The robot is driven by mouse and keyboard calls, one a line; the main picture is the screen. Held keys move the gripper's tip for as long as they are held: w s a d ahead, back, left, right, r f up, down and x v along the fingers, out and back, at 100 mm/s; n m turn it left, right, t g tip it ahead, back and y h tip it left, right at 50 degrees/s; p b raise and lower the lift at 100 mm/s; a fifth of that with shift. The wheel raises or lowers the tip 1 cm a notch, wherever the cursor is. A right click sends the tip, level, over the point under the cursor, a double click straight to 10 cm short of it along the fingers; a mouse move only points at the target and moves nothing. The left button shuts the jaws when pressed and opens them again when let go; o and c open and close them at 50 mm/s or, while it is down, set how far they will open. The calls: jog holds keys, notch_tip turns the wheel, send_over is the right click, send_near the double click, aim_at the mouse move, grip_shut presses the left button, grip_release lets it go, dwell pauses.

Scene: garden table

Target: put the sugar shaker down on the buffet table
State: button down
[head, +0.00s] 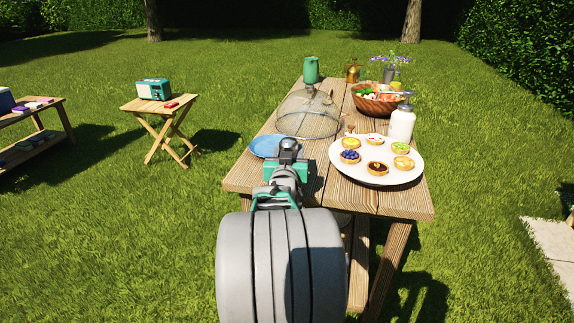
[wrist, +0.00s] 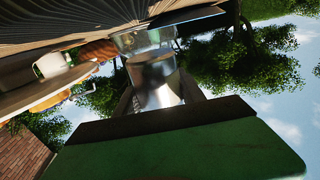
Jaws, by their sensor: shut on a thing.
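My gripper (head: 287,170) is shut on a small shiny metal-and-glass thing, which I take to be the sugar shaker (head: 289,147). The shaker also shows in the wrist view (wrist: 157,78), close up in front of the green finger. In the head view the gripper and shaker appear over the near end of the wooden buffet table (head: 240,175). My arm hides part of that end. I cannot tell whether the shaker's base touches the boards.
A blue plate (head: 264,147) lies just left of the shaker, a mesh dome (head: 308,117) behind. At right are a white plate of tarts (head: 350,173) and a white bottle (head: 402,124). A bowl (head: 379,107) and green jug (head: 311,70) stand farther back.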

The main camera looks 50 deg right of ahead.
jog(key=shift+w+f+b, duration=0.15)
jog(key=shift+f+b, duration=0.05)
jog(key=shift+f, duration=0.75)
jog(key=shift+w+f+b, duration=0.15)
jog(key=shift+f, duration=0.8)
jog(key=shift+f, duration=0.1)
jog(key=shift+f, duration=0.1)
jog(key=c, duration=0.7)
grip_release()
